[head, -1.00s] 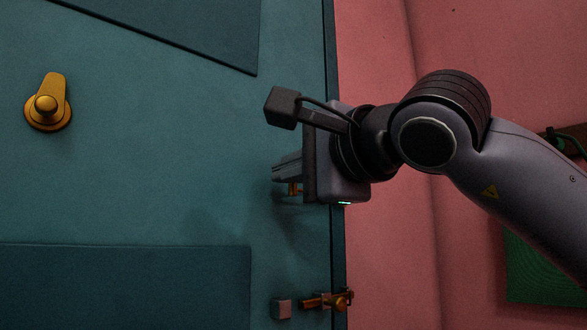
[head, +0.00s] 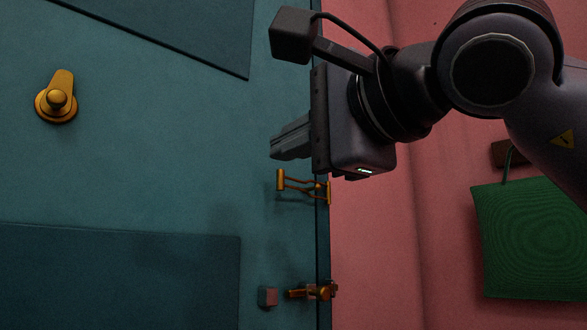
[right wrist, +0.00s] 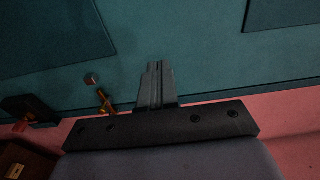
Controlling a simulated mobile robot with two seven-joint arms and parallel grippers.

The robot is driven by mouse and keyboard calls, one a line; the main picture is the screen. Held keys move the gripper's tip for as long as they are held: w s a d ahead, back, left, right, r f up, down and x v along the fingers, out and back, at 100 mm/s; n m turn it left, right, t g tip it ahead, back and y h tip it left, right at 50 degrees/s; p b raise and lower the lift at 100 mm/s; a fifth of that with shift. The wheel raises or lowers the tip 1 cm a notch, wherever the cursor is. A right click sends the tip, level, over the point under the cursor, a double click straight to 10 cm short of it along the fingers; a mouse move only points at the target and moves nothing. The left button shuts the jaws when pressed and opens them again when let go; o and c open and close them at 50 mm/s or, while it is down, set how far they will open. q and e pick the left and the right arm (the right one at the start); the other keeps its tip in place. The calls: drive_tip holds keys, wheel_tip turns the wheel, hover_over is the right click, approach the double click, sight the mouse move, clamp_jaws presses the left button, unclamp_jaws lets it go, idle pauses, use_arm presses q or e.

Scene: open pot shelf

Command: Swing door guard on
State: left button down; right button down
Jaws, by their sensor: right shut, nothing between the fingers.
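A teal door (head: 180,180) fills the left of the head view. A brass looped guard bar (head: 303,187) lies across the door's right edge, with its upright end on the door face. My right gripper (head: 274,147) is just above this bar, apart from it in the picture. Its fingers are together and empty, pointing left at the door. In the right wrist view the shut fingers (right wrist: 154,66) point toward the door. My left gripper is not in view.
Lower on the door edge is a brass catch (head: 312,291) beside a small pinkish block (head: 268,297). A green square (head: 530,240) hangs on the pink wall (head: 380,260) at right.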

drive_tip(key=s, duration=0.4)
drive_tip(key=shift+s+b, duration=0.1)
drive_tip(key=shift+b, duration=0.2)
